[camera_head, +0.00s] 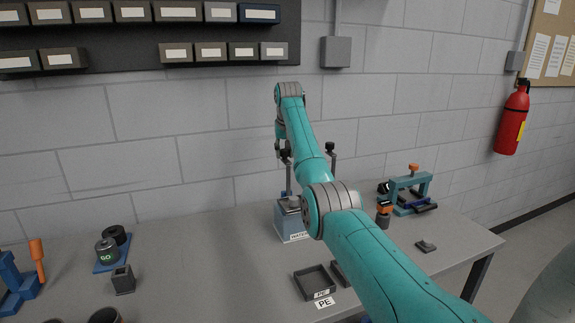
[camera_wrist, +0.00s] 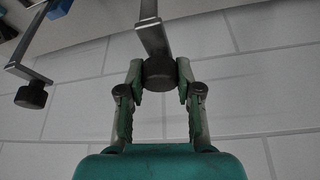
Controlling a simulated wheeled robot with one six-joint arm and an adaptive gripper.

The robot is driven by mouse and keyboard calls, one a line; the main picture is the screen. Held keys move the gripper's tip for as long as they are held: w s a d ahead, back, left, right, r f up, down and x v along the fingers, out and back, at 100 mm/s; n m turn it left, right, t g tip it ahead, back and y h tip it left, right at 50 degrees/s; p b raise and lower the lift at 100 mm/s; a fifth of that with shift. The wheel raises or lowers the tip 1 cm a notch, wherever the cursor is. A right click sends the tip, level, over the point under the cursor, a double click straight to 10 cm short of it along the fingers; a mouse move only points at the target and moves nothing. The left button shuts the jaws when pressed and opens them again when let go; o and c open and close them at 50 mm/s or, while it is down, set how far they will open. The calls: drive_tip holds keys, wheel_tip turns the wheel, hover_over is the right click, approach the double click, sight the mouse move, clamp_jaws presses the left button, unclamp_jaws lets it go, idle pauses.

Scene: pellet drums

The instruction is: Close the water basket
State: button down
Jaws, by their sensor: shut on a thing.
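The water basket is the grey-blue box (camera_head: 288,224) with a white label on the table by the wall, partly hidden by my arm. Upright metal rods with dark knobs rise over it. My gripper (camera_wrist: 160,76) is shut on one dark round knob (camera_wrist: 159,72), which sits on the end of a bent metal bar (camera_wrist: 153,35). A second dark knob (camera_wrist: 32,95) on another bent bar is apart from my gripper at the left of the wrist view. In the head view, a free knob (camera_head: 330,147) stands to the right of my gripper. The basket's inside is hidden.
Dark trays (camera_head: 314,281), one labelled PE, lie at the table's front. A teal clamp-like fixture (camera_head: 410,188) stands at right, and a blue stand with dark round parts (camera_head: 108,250) at left. The table (camera_head: 205,262) is clear between the basket and the left items.

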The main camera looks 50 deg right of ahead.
drive_tip(key=shift+r, duration=0.55)
drive_tip(key=c, duration=0.8)
unclamp_jaws()
drive_tip(key=shift+r, duration=0.15)
drive_tip(key=shift+f, duration=0.2)
drive_tip(key=v, duration=1.2)
drive_tip(key=shift+w, duration=0.1)
drive_tip(key=shift+d, duration=0.1)
